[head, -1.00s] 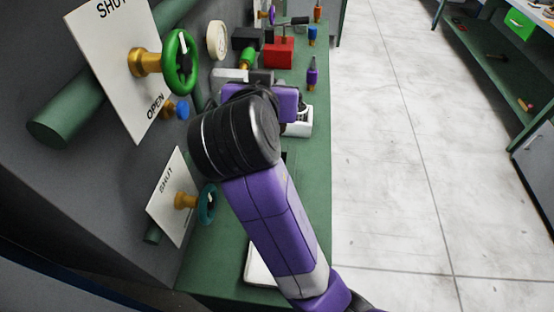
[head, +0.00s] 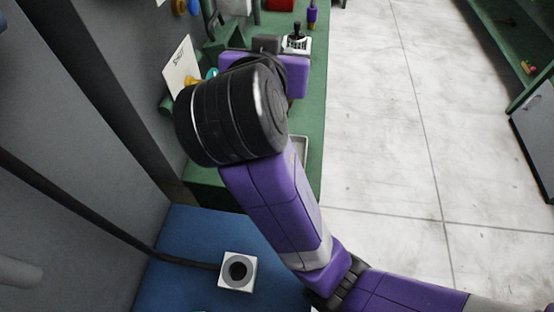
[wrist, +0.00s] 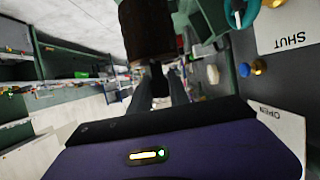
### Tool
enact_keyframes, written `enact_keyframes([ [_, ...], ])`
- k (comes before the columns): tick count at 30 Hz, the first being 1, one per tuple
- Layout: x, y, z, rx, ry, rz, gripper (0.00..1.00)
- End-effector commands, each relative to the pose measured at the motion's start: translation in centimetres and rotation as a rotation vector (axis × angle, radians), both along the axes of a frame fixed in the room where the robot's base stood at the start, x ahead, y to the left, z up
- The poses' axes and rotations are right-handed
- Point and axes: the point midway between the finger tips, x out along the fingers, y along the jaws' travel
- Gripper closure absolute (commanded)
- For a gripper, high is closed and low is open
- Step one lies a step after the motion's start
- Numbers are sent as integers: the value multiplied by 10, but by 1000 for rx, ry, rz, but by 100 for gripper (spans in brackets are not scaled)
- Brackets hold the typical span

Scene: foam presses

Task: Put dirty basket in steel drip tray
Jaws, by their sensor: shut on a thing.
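A dark brown, cylinder-like thing, which I take for the dirty basket (wrist: 147,28), shows at the top of the wrist view with a narrow black stem below it. My gripper (wrist: 161,78) is shut on that stem, one finger on either side. In the head view my own wrist and arm hide the fingertips and most or all of the basket. A pale tray, likely the steel drip tray (head: 301,150), lies on the green bench, mostly hidden behind my arm; only its right edge shows.
The green bench (head: 314,110) runs along the wall. A white holder with a black knob (head: 297,42) stands beyond my wrist. A SHUT plate (head: 181,66) with a valve is at the left. A white block with a dark hole (head: 238,271) sits on a blue surface. The right floor is clear.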

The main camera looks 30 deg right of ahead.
Motion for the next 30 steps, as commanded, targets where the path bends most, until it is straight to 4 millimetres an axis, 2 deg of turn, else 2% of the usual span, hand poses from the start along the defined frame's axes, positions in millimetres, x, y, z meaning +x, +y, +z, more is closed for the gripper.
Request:
enact_keyframes([
  [15,-1,-1,-121,-4,12,-1,100],
  [19,-1,-1,-142,-2,9,-1,100],
  [26,0,-1,-159,-2,8,-2,100],
  [30,-1,-1,-181,-2,10,-1,100],
])
